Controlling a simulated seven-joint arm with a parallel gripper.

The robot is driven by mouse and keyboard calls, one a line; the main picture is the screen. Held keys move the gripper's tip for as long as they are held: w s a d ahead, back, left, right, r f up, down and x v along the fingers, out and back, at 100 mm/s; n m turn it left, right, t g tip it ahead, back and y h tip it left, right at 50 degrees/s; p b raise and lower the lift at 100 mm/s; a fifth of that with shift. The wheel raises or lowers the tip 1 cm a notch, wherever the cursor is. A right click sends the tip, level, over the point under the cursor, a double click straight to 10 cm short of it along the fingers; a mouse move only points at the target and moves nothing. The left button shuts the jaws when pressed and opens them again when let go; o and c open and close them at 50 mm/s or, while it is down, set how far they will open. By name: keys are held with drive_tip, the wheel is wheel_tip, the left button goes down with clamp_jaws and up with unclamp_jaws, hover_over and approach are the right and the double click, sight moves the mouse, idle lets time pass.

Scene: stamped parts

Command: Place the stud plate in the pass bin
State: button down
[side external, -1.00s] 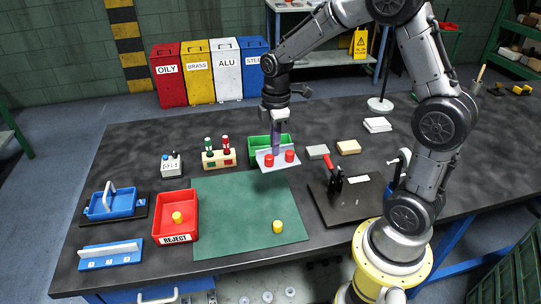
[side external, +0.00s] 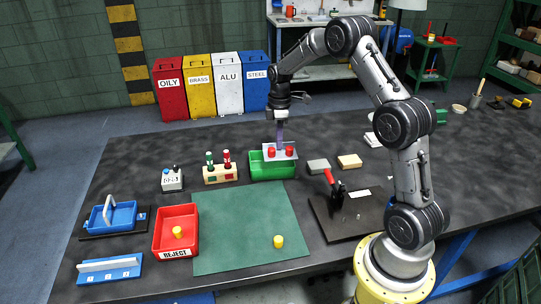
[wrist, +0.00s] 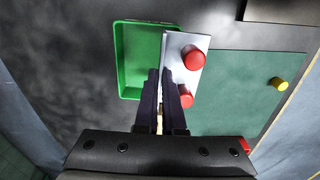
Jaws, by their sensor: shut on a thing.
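The stud plate (side external: 281,151) is a light grey plate with two red studs. My gripper (side external: 279,145) is shut on it and holds it in the air above the green bin. The green bin (side external: 272,172), taken as the pass bin, stands behind the green mat. In the wrist view, the plate (wrist: 176,52) covers the right side of the green bin (wrist: 124,60), and the bin's left part is open and looks empty. My fingers (wrist: 161,82) hide part of the plate's near end.
A red bin (side external: 175,252) marked REJECT stands left of the green mat (side external: 236,225) with a yellow part inside. Another yellow part (side external: 278,241) stands on the mat. A block with red and green handles (side external: 219,174) is left of the green bin; grey and tan blocks (side external: 318,166) are right.

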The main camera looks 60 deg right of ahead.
drive_tip(key=w+f, duration=0.1)
drive_tip(key=f, duration=0.1)
drive_tip(key=w+d+f, duration=0.1)
drive_tip(key=w+f, duration=0.1)
drive_tip(key=w+d+f, duration=0.1)
drive_tip(key=f, duration=0.1)
drive_tip(key=shift+w+d, duration=0.25)
drive_tip(key=shift+w, duration=0.15)
drive_tip(key=shift+w+f, duration=0.1)
drive_tip(key=shift+f, duration=1.45)
drive_tip(key=c, duration=1.5)
unclamp_jaws()
drive_tip(key=shift+f, duration=0.25)
drive_tip(key=shift+o, duration=0.9)
